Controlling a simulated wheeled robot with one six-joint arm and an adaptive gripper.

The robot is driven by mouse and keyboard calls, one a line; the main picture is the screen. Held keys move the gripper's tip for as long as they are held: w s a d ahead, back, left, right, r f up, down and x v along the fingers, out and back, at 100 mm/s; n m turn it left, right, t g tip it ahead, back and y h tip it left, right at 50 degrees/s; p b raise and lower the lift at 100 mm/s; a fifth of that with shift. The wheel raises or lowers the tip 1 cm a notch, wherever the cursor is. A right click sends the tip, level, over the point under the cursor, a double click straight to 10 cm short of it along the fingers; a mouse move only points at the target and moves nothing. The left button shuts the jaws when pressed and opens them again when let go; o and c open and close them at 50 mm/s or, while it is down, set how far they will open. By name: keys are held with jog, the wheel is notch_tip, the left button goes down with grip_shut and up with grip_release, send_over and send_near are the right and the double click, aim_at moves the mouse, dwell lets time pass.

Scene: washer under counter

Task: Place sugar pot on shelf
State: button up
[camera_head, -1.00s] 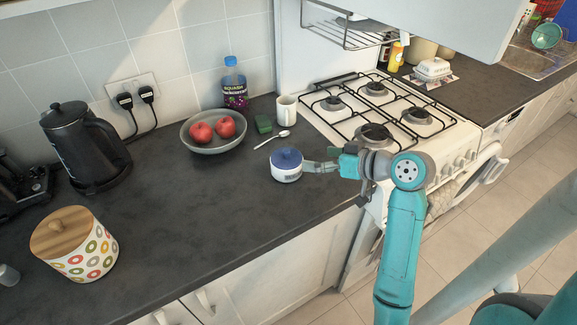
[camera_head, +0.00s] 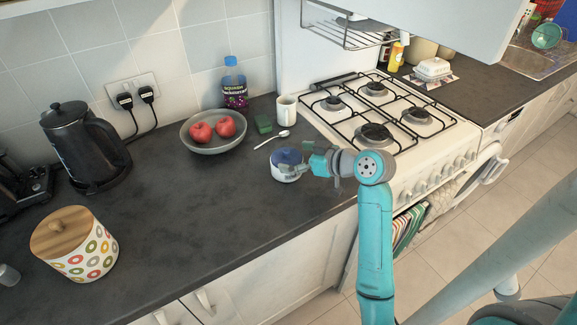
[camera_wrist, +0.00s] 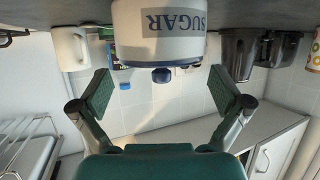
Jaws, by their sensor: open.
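The sugar pot (camera_head: 286,170) is a small white pot with a blue lid. It stands upright on the dark counter, left of the stove. In the wrist view, which looks upside down, the pot (camera_wrist: 158,35) shows its "SUGAR" label, between and beyond the finger pads. My gripper (camera_head: 297,166) is open at the pot, with its fingers reaching toward the pot's sides and partly covering it in the head view. In the wrist view my gripper (camera_wrist: 162,98) has both pads spread wide, with a gap to the pot on each side. A wire shelf rack (camera_head: 345,35) hangs above the stove.
A spoon (camera_head: 272,139), green sponge (camera_head: 263,124), white mug (camera_head: 286,109), bowl with red fruit (camera_head: 213,145) and squash bottle (camera_head: 234,85) stand behind the pot. The stove (camera_head: 400,125) is to the right. The counter left of the pot is clear.

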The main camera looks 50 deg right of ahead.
aim_at(289, 155)
jog(key=shift+x, duration=1.55)
jog(key=c, duration=1.5)
notch_tip(289, 155, up, 10)
jog(key=shift+f, duration=0.15)
jog(key=shift+a, duration=0.1)
